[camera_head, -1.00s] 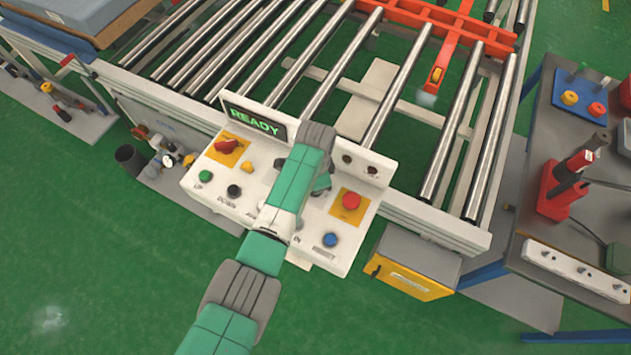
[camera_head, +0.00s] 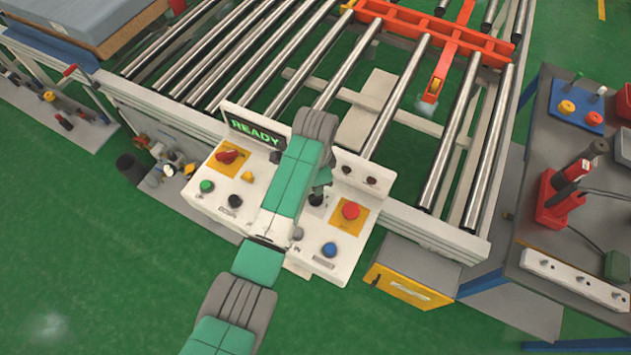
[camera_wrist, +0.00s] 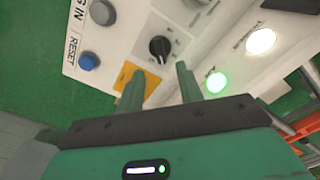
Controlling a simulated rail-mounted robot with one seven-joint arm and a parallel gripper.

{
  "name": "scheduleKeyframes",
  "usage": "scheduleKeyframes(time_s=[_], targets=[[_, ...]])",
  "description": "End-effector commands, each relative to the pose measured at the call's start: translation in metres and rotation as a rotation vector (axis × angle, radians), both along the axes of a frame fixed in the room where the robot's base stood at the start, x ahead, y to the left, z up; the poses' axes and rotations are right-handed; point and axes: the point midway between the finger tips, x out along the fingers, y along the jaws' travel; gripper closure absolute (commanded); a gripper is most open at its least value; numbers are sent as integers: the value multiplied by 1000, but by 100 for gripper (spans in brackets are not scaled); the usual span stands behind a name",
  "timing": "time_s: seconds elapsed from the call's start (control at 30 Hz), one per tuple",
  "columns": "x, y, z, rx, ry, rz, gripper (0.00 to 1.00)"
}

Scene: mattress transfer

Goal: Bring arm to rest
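My gripper (camera_wrist: 160,72) is open and empty, with a clear gap between its two green fingers in the wrist view. It hangs over the right part of the white control panel (camera_wrist: 115,45). A black knob (camera_wrist: 159,47) shows just beyond the fingertips, apart from them in the picture. In the head view my arm crosses the panel and hides its middle. The gripper (camera_head: 322,183) is partly hidden there, just above the black knob (camera_head: 316,199). The display (camera_head: 255,129) reads READY in green.
The panel carries a red button (camera_head: 350,211), a blue button (camera_head: 329,249) and a red switch (camera_head: 227,156). A roller conveyor (camera_head: 300,75) lies behind, with a mattress (camera_head: 90,20) at far left. A tool table (camera_head: 590,220) stands right. Green floor is free at lower left.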

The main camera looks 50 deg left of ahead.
Motion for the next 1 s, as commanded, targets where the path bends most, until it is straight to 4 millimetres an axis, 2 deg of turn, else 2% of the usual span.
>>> scheduleKeyframes(time_s=[0.43, 0.47, 0.53, 0.57, 0.67, 0.7, 0.77, 0.8, 0.87, 0.9, 0.97, 1.0], targets=[[1, -1, 1, 2, -3, -1, 64], [4, -2, 4, 6, -13, -1, 64], [22, -10, 23, 32, -73, 0, 64], [33, -15, 37, 48, -117, 3, 64], [81, -44, 101, 110, -329, 23, 64], [99, -58, 132, 127, -425, 35, 64], [121, -79, 178, 143, -568, 55, 64], [132, -94, 209, 147, -662, 70, 64], [144, -117, 258, 142, -804, 90, 64], [148, -132, 291, 133, -898, 105, 64], [151, -156, 340, 110, -1037, 126, 64], [149, -171, 374, 88, -1129, 140, 64]])
